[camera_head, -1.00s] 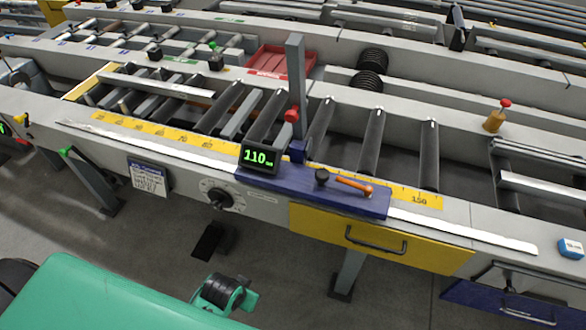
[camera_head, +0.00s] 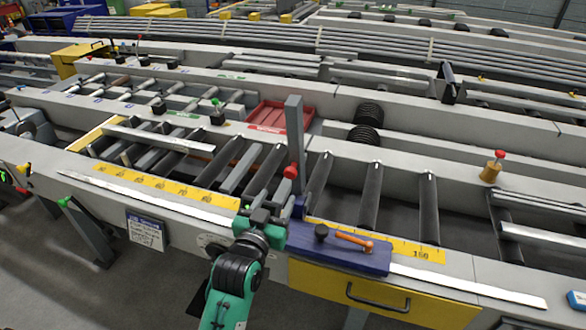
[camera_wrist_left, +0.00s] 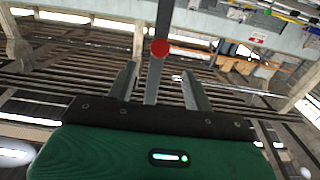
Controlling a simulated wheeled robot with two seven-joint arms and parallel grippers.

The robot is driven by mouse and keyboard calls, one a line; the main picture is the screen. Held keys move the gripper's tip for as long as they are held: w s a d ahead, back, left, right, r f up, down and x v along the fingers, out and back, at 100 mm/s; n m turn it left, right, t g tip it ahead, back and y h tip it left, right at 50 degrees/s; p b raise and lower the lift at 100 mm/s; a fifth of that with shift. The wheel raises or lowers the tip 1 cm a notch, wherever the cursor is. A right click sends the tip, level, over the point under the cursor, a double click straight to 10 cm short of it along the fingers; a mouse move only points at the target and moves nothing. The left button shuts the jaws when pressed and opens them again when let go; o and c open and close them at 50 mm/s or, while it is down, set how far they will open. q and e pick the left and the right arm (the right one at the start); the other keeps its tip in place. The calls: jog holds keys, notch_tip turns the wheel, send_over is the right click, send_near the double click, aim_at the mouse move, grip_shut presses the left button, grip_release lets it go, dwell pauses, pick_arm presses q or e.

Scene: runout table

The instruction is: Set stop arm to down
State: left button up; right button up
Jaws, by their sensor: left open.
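The stop arm (camera_head: 294,125) is a grey bar standing upright on the blue carriage (camera_head: 335,250) of the runout table. A red knob (camera_head: 290,171) sits low on it. My left gripper (camera_head: 266,206) is open, in front of the carriage and just left of and below the knob. It hides the carriage's display. In the left wrist view the stop arm (camera_wrist_left: 165,22) and red knob (camera_wrist_left: 160,49) appear between the open fingers of the left gripper (camera_wrist_left: 159,72). No contact can be made out. My right gripper is not in view.
An orange lever (camera_head: 354,241) and a black knob (camera_head: 321,232) are on the carriage, right of the gripper. A yellow drawer (camera_head: 380,299) is below. Dark rollers (camera_head: 371,195) and a red tray (camera_head: 281,117) lie behind. The floor in front is partly clear.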

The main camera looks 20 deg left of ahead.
aim_at(293, 168)
pick_arm(q)
jog(key=w+p, duration=0.1)
jog(key=w, duration=0.5)
jog(key=w+p, duration=0.1)
jog(key=w, duration=0.6)
jog(key=shift+d+f, duration=0.1)
jog(key=shift+d, duration=0.1)
jog(key=shift+c, duration=0.2)
grip_shut()
